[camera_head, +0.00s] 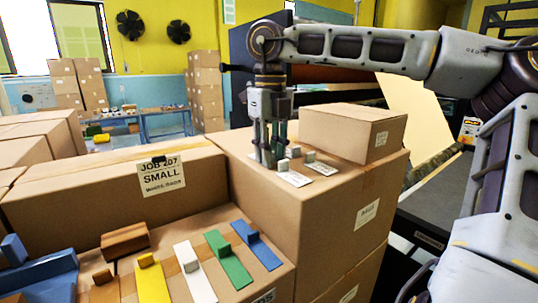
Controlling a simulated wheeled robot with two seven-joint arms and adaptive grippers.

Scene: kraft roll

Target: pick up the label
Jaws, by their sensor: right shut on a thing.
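White labels with small grey blocks on them lie on top of a large cardboard box (238,166). One label (294,178) is close to my right gripper, and another label (322,169) lies just to its right. My right gripper (268,162) points straight down at the box top, beside the nearer label. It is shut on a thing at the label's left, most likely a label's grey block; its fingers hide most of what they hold. My left gripper is not in view.
A smaller carton (350,132) stands right behind the labels. A sign reading JOB 207 SMALL (161,176) is on the left box. Yellow (152,284), white (196,279), green (229,264) and blue (258,250) strips with blocks lie in front.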

